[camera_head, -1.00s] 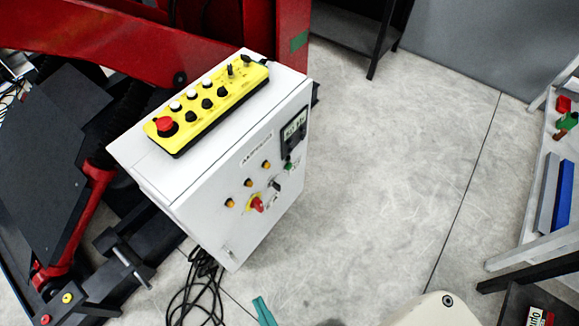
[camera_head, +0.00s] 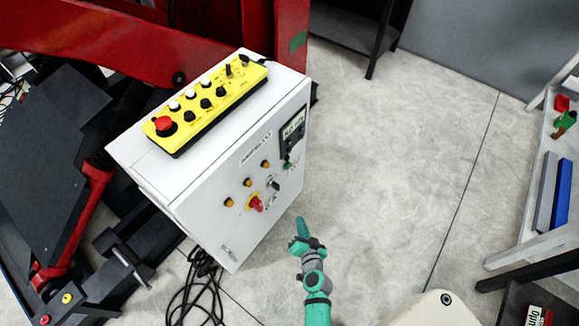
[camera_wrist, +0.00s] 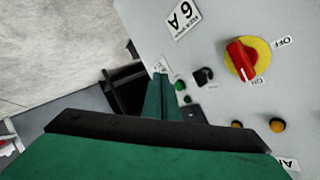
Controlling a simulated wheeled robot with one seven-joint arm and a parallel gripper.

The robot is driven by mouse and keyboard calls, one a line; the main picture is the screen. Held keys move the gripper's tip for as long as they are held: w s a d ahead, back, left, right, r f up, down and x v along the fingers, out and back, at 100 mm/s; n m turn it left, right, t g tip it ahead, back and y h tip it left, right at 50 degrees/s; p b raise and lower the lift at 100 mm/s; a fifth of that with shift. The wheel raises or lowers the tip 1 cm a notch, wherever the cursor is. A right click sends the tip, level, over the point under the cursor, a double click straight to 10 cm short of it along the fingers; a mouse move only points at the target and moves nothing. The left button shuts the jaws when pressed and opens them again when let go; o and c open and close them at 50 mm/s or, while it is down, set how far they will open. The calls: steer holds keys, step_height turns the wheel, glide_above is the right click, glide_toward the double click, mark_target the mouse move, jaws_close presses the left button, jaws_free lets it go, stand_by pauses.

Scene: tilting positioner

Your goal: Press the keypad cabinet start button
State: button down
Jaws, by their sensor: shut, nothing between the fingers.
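The white cabinet (camera_head: 240,165) stands with its front face toward the right. A small green button (camera_head: 287,165) sits on that face, just below the dark keypad and display unit (camera_head: 293,132). In the wrist view the green button (camera_wrist: 180,86) shows just right of the fingertips. My gripper (camera_head: 301,226) is teal, shut and empty. It is in front of the cabinet's lower right side, below the button in the head view. In the wrist view the shut fingers (camera_wrist: 161,82) point at the cabinet face and partly cover the area around the dark unit. I cannot tell any contact.
A red rotary switch (camera_head: 256,203) on a yellow plate and a black selector (camera_head: 274,186) are near the button, with several amber lamps. A yellow control box (camera_head: 215,100) lies on top of the cabinet. Black cables (camera_head: 195,290) lie below.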

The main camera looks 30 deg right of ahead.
mark_target(289, 166)
steer(key=w+d+r+m+t+h, duration=0.1)
steer(key=w+d+r+m, duration=0.2)
steer(key=w+d, duration=0.7)
steer(key=shift+d+m, duration=0.6)
steer(key=shift+d, duration=0.65)
steer(key=shift+r, duration=0.1)
steer(key=w+a, duration=0.3)
steer(key=w, duration=0.5)
steer(key=shift+a, duration=0.35)
steer(key=shift+d, duration=0.15)
steer(key=shift+w, duration=0.15)
